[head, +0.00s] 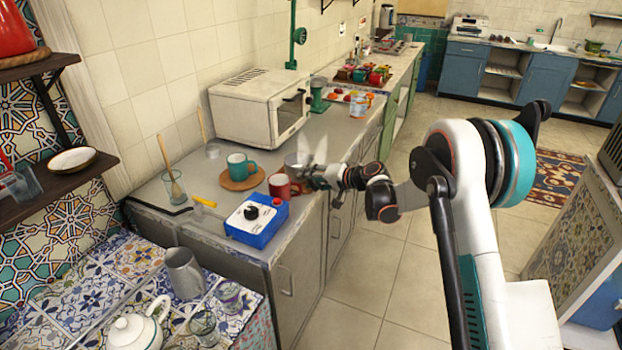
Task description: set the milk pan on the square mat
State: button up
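My gripper (309,174) is over the front edge of the grey counter, beside a red mug, and points left. Its fingers are small and overlap pale shapes, so I cannot tell whether they are open or shut. A greyish, rounded vessel (292,161) shows partly behind the gripper and may be the milk pan; its handle is not clear. I cannot make out a square mat. A round wooden mat (229,184) lies on the counter under a teal mug (240,167).
A red mug (280,186) and a blue box with a black knob (256,222) stand near the gripper. A white toaster oven (255,108) is behind. A grey jug (184,271) and white teapot (135,330) stand on the tiled table. Floor is open (375,270).

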jog(key=shift+r, duration=0.2)
jog(key=p+v, duration=0.3)
jog(key=v, duration=0.9)
jog(key=s+d+r+h, duration=0.35)
jog(key=s+r, duration=0.35)
jog(key=s, duration=0.3)
jog(key=s+d+r+h, duration=0.2)
jog(key=s+d+r, duration=0.2)
jog(key=s+r, duration=0.4)
jog(key=s+d+f+h, duration=0.1)
jog(key=s+d+h, duration=0.2)
jog(key=s, duration=0.9)
jog(key=s+d+f+n+h, duration=0.1)
jog(key=s+d+h, duration=0.2)
jog(key=s+d, duration=0.4)
jog(key=s, duration=0.5)
jog(key=shift+s+d, duration=0.3)
jog(key=shift+d, duration=0.1)
